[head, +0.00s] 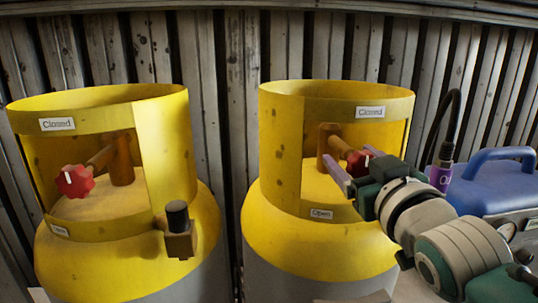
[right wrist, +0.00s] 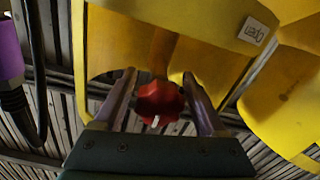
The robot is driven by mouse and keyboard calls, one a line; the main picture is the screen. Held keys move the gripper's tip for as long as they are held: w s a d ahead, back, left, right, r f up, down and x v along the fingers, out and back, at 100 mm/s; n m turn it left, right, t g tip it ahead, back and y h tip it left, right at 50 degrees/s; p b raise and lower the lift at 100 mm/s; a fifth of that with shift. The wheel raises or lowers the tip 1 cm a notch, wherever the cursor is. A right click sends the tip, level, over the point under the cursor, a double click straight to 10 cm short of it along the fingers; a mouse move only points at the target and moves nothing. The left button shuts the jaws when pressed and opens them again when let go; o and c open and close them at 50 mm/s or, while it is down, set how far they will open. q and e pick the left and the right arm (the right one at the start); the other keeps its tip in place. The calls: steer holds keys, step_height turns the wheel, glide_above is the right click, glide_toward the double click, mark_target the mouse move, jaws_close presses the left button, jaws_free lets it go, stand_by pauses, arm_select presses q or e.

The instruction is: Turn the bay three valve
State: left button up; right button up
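Two yellow-topped cylinders with open collars stand side by side, a left cylinder (head: 75,250) and a right cylinder (head: 290,235). Each has a red valve knob, the left knob (head: 75,181) and the right knob (head: 358,163), on a brown stem. No bay number is readable. My right gripper (head: 354,164) reaches the right cylinder's collar opening from the right. In the right wrist view, the red knob (right wrist: 160,102) with a white mark sits between its two purple fingers, with a visible gap at each side. My left gripper is not in view.
Labels read "Closed" on the upper collars (head: 370,112) and "Open" on the right lower rim (head: 321,214). A brown fitting with a black cap (head: 178,230) juts from the left cylinder. A blue-handled case (head: 500,180) and black hose (head: 446,120) are at right.

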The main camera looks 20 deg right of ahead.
steer(key=c, duration=1.1)
steer(key=n, duration=0.4)
steer(key=shift+n, duration=0.3)
steer(key=n, duration=0.6)
steer(key=shift+d+r, duration=0.1)
steer(key=n, duration=0.6)
steer(key=shift+r+n, duration=0.1)
steer(key=shift+n, duration=0.2)
steer(key=n, duration=0.3)
steer(key=shift+n, duration=0.7)
